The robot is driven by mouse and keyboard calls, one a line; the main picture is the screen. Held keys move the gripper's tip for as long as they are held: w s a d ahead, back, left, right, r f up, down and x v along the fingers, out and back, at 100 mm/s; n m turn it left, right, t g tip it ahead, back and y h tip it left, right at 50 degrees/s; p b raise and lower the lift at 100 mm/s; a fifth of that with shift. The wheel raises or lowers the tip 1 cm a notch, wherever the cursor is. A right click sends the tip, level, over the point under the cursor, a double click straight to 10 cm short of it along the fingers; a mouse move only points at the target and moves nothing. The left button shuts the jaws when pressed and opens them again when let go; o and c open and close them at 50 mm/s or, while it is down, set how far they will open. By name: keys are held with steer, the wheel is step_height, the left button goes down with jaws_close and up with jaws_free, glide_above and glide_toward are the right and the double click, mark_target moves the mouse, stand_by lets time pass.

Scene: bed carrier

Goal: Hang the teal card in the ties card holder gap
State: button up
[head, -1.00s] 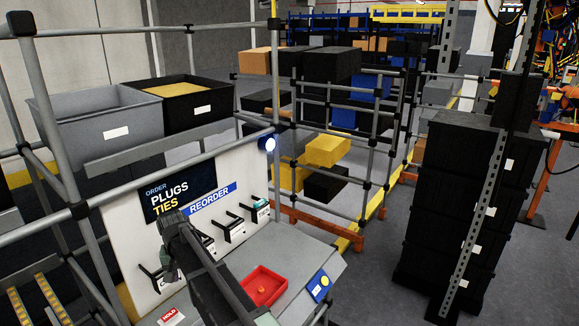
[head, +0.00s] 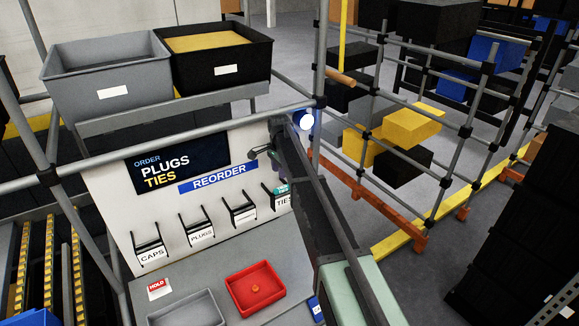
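A row of black card holders is on the white board. The ties card holder (head: 285,201) is at the right end, with a small teal card (head: 281,188) at its top. My arm partly covers that holder, and I cannot tell whether the card sits in its gap. My gripper (head: 262,153) is above and left of the teal card, in front of the board near its upper right edge. The fingers are small and dark, so I cannot tell whether they are open or shut. No card is clearly visible in them.
The caps holder (head: 150,254), plugs holder (head: 199,233) and another holder (head: 242,213) stand left of the ties holder. A red tray (head: 274,302) and a grey tray (head: 205,302) sit on the shelf below. A grey rail (head: 190,143) crosses above the board.

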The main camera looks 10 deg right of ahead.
mark_target(282, 187)
steer(key=shift+w+d+f, duration=0.15)
steer(key=shift+d+f, duration=0.2)
step_height(282, 187, down, 8)
steer(key=b, duration=0.8)
steer(key=shift+a+r, duration=0.1)
steer(key=shift+r, duration=0.15)
steer(key=c, duration=0.7)
step_height(282, 187, up, 10)
steer(key=p, duration=0.9)
steer(key=shift+f+p, duration=0.1)
steer(key=shift+p, duration=0.25)
jaws_close()
steer(key=shift+f, duration=0.1)
